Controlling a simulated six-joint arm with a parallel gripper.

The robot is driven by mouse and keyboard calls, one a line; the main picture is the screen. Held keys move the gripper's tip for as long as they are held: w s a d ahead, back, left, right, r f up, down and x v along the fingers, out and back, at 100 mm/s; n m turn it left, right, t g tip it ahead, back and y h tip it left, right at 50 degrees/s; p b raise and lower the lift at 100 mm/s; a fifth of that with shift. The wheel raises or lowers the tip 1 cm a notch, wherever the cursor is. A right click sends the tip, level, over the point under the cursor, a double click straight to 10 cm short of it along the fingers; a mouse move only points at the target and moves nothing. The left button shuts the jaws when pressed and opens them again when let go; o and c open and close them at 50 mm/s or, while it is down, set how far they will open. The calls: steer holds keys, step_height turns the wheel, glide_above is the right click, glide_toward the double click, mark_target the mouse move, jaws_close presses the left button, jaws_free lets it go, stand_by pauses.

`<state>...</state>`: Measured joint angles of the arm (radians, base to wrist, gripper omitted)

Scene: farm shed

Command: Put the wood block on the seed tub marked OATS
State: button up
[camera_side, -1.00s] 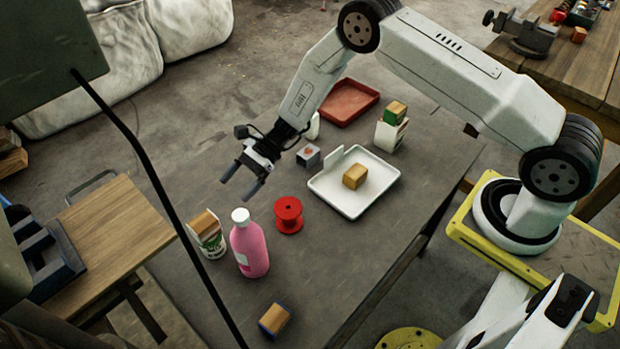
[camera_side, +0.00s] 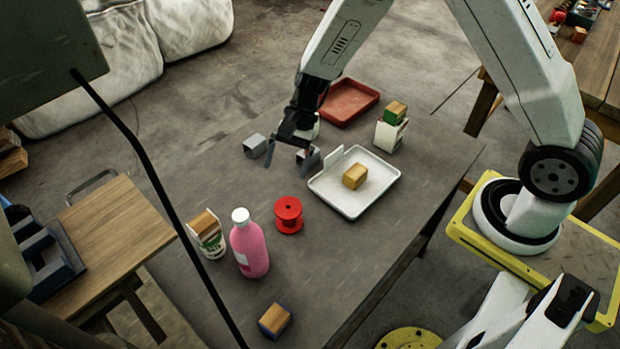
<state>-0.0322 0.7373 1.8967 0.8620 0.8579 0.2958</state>
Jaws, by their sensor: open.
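A plain wood block (camera_side: 355,176) sits on the white tray (camera_side: 345,205). Another wood-coloured block (camera_side: 274,320) with blue sides lies near the table's front edge. A white tub (camera_side: 390,136) behind the tray has a wood-and-green block (camera_side: 395,112) on top. A white tub with a green label (camera_side: 210,241) stands at the left with a wood-coloured piece (camera_side: 203,222) at its top. I cannot read OATS on either.
A second grey cube (camera_side: 255,146) stands left of my gripper. A white object (camera_side: 314,128) behind my gripper is mostly hidden. A red spool (camera_side: 288,214) and a pink bottle (camera_side: 250,246) stand in front. A red tray (camera_side: 348,101) lies at the back. The front right table area is clear.

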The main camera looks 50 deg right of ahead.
steer(key=s+d+r+n+t+h, duration=0.4)
steer(key=s+d+r+n+h, duration=0.3)
steer(key=s+d+n, duration=0.4)
steer(key=shift+s+d+r, duration=0.25)
steer(key=shift+s+r, duration=0.35)
steer(key=shift+r, duration=0.3)
